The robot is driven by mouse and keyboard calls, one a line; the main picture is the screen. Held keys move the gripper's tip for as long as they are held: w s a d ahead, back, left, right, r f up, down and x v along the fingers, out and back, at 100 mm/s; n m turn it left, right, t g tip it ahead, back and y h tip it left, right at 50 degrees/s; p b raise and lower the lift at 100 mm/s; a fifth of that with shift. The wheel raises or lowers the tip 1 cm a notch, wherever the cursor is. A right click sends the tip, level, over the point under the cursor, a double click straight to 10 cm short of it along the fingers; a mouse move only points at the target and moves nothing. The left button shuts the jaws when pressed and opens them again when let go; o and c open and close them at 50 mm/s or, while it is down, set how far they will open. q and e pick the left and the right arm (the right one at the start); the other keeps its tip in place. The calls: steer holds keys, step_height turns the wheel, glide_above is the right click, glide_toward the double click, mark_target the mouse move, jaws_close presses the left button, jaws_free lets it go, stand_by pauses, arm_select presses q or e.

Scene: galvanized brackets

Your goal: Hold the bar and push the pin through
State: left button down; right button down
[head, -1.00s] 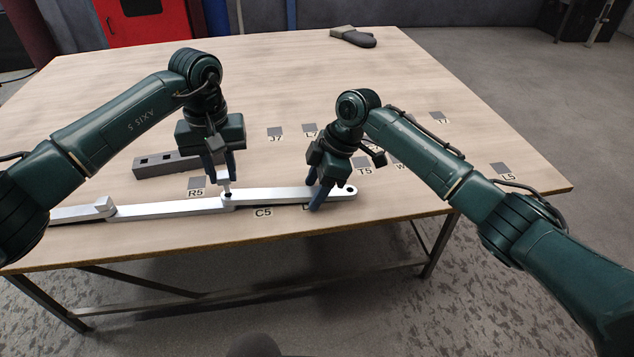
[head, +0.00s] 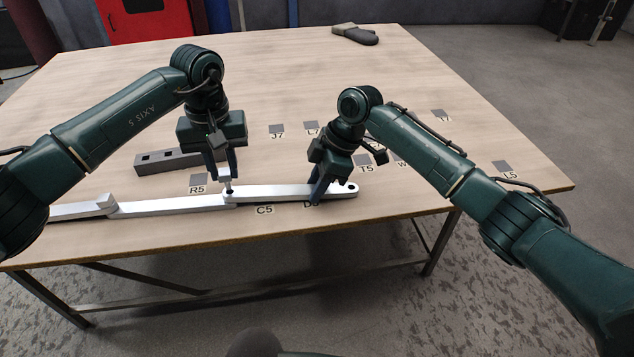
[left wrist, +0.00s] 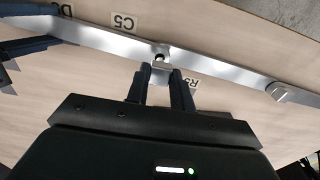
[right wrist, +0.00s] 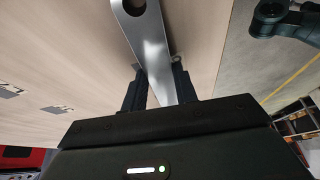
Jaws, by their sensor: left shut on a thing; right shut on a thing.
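The bar (head: 270,192) is a pale flat metal strip with a hole in its free right end. Its left end meets a second metal strip (head: 170,206) at a joint. My right gripper (head: 318,190) is shut across the bar near that free end; it also shows in the right wrist view (right wrist: 158,80). My left gripper (head: 226,172) is shut on the pin (head: 229,187), which stands roughly upright over the joint. In the left wrist view the pin (left wrist: 160,63) is at the joint hole. I cannot tell how deep its tip is.
A grey block with square holes (head: 180,160) lies behind the left gripper. A dark glove (head: 355,35) lies at the back. Small labelled grey squares, such as T5 (head: 363,159), mark the table (head: 300,80). The front edge runs close to the strips.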

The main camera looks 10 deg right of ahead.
arm_select(q)
steer(key=shift+f, duration=1.7)
stand_by(1.5)
steer(key=c, duration=1.1)
jaws_free()
steer(key=shift+c, duration=0.2)
steer(key=shift+r, duration=0.1)
steer(key=shift+r, duration=2.95)
arm_select(e)
steer(key=c, duration=1)
jaws_free()
